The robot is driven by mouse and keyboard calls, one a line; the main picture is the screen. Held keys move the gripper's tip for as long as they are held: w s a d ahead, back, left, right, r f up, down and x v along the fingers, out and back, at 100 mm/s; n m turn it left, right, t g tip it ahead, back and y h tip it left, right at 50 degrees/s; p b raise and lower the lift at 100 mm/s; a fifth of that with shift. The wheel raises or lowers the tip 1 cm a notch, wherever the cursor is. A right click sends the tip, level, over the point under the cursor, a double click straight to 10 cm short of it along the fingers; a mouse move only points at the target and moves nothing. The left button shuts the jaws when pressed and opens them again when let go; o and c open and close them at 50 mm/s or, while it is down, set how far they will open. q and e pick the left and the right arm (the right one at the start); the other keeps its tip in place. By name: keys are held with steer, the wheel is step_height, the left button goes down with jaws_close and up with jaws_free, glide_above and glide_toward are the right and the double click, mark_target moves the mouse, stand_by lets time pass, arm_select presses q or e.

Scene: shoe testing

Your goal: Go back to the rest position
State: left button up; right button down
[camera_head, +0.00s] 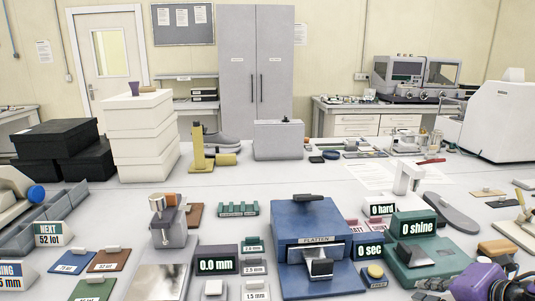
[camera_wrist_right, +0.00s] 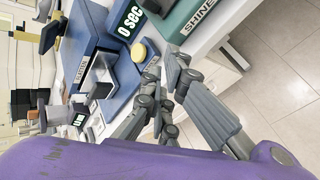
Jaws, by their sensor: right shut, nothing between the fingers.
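My right gripper (camera_head: 514,289) shows at the bottom right corner of the head view, partly cut off, with its purple wrist beside it. In the right wrist view its grey fingers (camera_wrist_right: 164,70) are shut with nothing between them. It is near the front edge of the table, close to the green shine meter (camera_head: 420,255) and the blue platen device (camera_head: 312,230). It appears apart from both. My left gripper is not in view.
The table (camera_head: 270,181) is crowded with testers and small blocks. A white box stack (camera_head: 140,135) and black boxes (camera_head: 55,140) stand at the back left. A white machine (camera_head: 503,120) stands at the back right. Tiled floor (camera_wrist_right: 285,60) lies beyond the table edge.

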steer(key=s+a+f+m+p, duration=0.1)
steer(key=s+f+m, duration=0.6)
steer(key=f, duration=0.3)
steer(key=s+a+f+m+p, duration=0.1)
steer(key=s+f+m+p, duration=0.1)
steer(key=s+f+m, duration=0.65)
arm_select(q)
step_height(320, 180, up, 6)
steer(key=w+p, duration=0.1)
steer(key=p, duration=0.1)
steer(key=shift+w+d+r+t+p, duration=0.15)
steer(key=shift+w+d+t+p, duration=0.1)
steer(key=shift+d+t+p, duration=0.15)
arm_select(e)
steer(key=s+a+f+m+h, duration=0.1)
steer(key=s+a+f+m, duration=0.3)
steer(key=s, duration=0.4)
steer(key=s+a+f+m+g, duration=0.1)
steer(key=s+a+f+m, duration=0.3)
steer(key=s+a+f, duration=0.3)
steer(key=shift+s+a+h, duration=0.4)
steer(key=shift+s+a, duration=0.1)
steer(key=shift+a, duration=0.75)
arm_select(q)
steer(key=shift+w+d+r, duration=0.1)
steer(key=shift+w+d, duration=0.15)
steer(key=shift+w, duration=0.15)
arm_select(e)
steer(key=shift+m, duration=0.25)
